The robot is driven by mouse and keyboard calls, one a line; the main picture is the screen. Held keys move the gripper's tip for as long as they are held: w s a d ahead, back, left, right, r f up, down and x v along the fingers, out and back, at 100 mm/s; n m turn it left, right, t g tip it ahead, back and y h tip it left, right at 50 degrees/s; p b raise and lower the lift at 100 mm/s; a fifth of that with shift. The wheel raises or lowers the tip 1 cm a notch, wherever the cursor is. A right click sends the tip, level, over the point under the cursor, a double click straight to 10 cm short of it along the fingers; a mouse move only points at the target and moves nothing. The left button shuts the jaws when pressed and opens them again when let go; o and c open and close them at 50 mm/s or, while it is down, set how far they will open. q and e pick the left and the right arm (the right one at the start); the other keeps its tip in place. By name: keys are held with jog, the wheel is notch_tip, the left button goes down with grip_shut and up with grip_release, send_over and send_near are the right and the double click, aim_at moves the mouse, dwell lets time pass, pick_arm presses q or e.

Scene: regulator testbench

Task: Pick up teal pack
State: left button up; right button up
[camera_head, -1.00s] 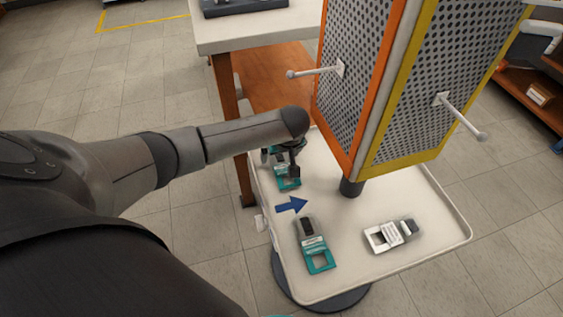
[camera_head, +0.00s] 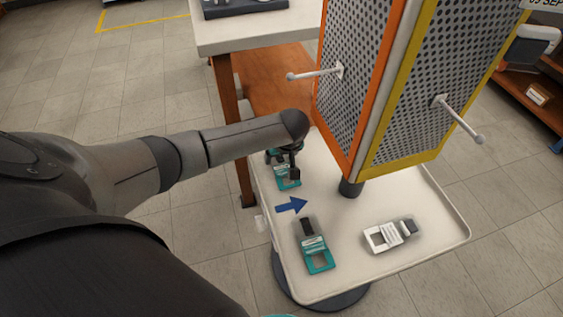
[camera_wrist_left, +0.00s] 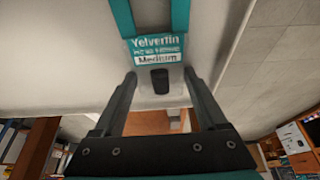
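A teal pack (camera_head: 288,183) lies on the tray's far left part, partly hidden under my left gripper (camera_head: 287,165) in the head view. In the left wrist view this teal pack (camera_wrist_left: 155,50) shows its label and a dark end piece. My left gripper (camera_wrist_left: 159,76) is open there, its two fingers apart on either side of the dark piece. Whether they touch it I cannot tell. A second teal pack (camera_head: 314,251) lies nearer on the tray. My right gripper is not in view.
The pale tray (camera_head: 350,272) also bears a white pack (camera_head: 391,236) and a blue arrow (camera_head: 291,205). A perforated display column (camera_head: 350,95) with orange and yellow edges and protruding pegs stands above it. A white-topped table (camera_head: 260,32) stands behind.

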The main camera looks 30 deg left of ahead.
aim_at(281, 158)
pick_arm(q)
jog(key=c, duration=0.8)
jog(key=shift+c, duration=0.2)
jog(key=shift+r, duration=0.1)
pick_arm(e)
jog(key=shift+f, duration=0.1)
pick_arm(q)
jog(key=shift+r+b, duration=0.1)
jog(key=shift+b, duration=0.2)
jog(key=shift+r, duration=0.25)
notch_tip(281, 158, up, 4)
jog(key=p, duration=0.3)
jog(key=shift+f, duration=0.2)
jog(key=s+a+p, duration=0.6)
jog(key=s+a, duration=0.5)
jog(key=s, duration=0.2)
jog(key=shift+s+a+f, duration=0.25)
jog(key=shift+s+a, duration=0.1)
jog(key=shift+a, duration=0.05)
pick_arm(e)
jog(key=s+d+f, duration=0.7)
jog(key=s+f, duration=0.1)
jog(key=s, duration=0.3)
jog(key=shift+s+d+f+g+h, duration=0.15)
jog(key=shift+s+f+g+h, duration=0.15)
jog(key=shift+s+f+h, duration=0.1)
